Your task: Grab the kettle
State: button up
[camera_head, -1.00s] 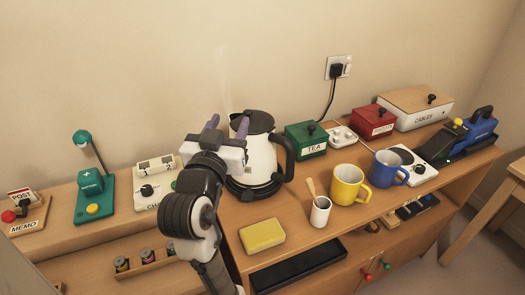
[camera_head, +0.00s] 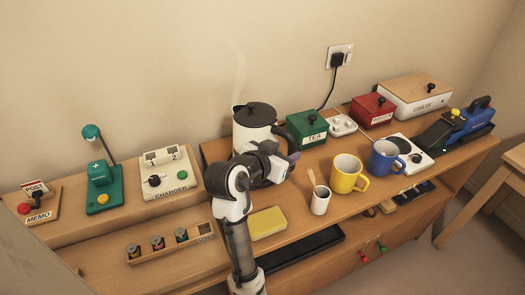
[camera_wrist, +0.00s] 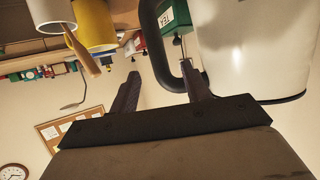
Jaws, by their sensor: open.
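The white kettle (camera_head: 252,130) with a black lid stands on the wooden desk against the wall, with faint steam above it. My gripper (camera_head: 288,160) is in front of its right side, near the black handle (camera_head: 292,143), and hides part of the lower body. In the wrist view the white kettle body (camera_wrist: 250,45) fills the upper right. The dark looped handle (camera_wrist: 165,50) appears between the fingertips of my open gripper (camera_wrist: 158,82), closer to the right finger. I cannot tell whether the handle lies within the jaws in depth. The gripper holds nothing.
A green TEA box (camera_head: 308,128) stands close right of the kettle. A yellow mug (camera_head: 346,173), a blue mug (camera_head: 384,160) and a white cup (camera_head: 320,201) with a wooden stick stand to the right. A yellow block (camera_head: 268,222) lies in front.

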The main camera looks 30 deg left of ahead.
aim_at(289, 149)
jog(key=shift+p+x, duration=0.9)
jog(key=shift+x, duration=1.75)
jog(key=shift+s+f, duration=0.1)
jog(key=shift+f, duration=0.05)
grip_shut()
jog(key=shift+r, duration=0.2)
